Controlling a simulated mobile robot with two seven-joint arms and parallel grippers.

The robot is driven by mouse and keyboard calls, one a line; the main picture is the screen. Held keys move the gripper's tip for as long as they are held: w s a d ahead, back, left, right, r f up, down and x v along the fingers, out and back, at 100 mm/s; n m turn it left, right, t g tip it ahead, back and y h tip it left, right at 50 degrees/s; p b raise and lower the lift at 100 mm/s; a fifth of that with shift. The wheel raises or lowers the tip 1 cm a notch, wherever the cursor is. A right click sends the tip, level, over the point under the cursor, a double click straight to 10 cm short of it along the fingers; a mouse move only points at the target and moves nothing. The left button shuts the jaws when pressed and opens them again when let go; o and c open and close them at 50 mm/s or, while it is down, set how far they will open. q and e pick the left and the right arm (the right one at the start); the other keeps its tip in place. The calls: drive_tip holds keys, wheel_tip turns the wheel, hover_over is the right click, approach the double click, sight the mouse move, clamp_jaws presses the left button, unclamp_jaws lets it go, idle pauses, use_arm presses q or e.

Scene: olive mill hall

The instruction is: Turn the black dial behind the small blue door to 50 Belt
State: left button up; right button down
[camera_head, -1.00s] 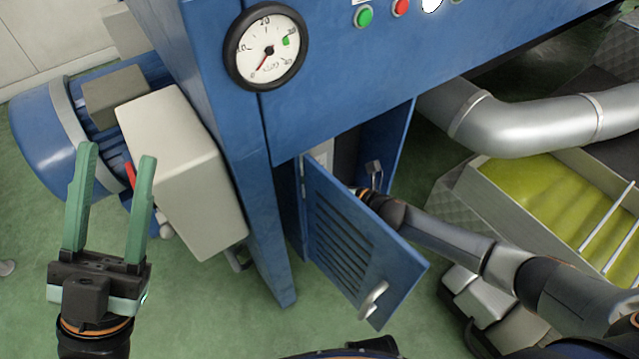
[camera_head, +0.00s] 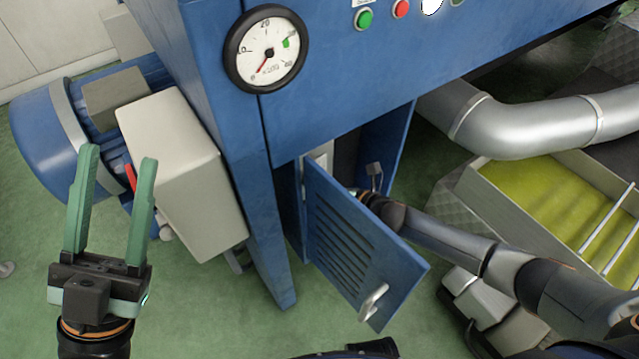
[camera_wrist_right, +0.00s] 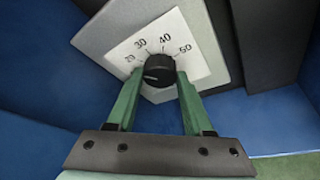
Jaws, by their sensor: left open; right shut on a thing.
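The black dial (camera_wrist_right: 158,70) sits on a white scale plate (camera_wrist_right: 128,58) marked 20, 30, 40 and 50. A pale mark on the dial appears to point left, below the 20; its exact reading is hard to tell. My right gripper (camera_wrist_right: 160,76) is shut on the dial, one green finger on each side. The small blue door (camera_head: 345,250), louvred and with a pale handle (camera_head: 373,301), stands open. In the head view it hides the dial and my right gripper's fingers. My left gripper (camera_head: 119,155) is open and empty, at the left, over the floor and motor.
A grey box (camera_head: 180,170) and a blue motor (camera_head: 40,125) are behind my left gripper. A round gauge (camera_head: 265,48) and green and red buttons are on the blue cabinet above. A silver pipe (camera_head: 530,125) and a bin of yellow-green material (camera_head: 545,210) are at the right.

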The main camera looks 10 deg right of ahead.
use_arm(q)
drive_tip(key=shift+f, duration=0.15)
use_arm(e)
drive_tip(key=shift+f, duration=0.1)
use_arm(q)
wheel_tip(320, 180, down, 11)
drive_tip(key=d+b, duration=0.1)
drive_tip(key=b, duration=0.9)
drive_tip(key=shift+w+g, duration=0.2)
drive_tip(key=shift+g, duration=0.1)
use_arm(e)
drive_tip(key=m+t+y, duration=0.1)
drive_tip(key=m+t, duration=0.1)
drive_tip(key=m, duration=0.6)
drive_tip(key=m+t, duration=0.3)
drive_tip(key=m, duration=0.5)
drive_tip(key=f+m+t+y, duration=0.1)
drive_tip(key=m+t, duration=0.1)
drive_tip(key=m, duration=0.6)
drive_tip(key=shift+y, duration=0.3)
use_arm(q)
drive_tip(key=shift+d, duration=0.1)
use_arm(e)
drive_tip(key=shift+m+t, duration=0.3)
drive_tip(key=shift+m, duration=0.1)
drive_tip(key=shift+c, duration=1.5)
unclamp_jaws()
drive_tip(key=shift+a, duration=0.1)
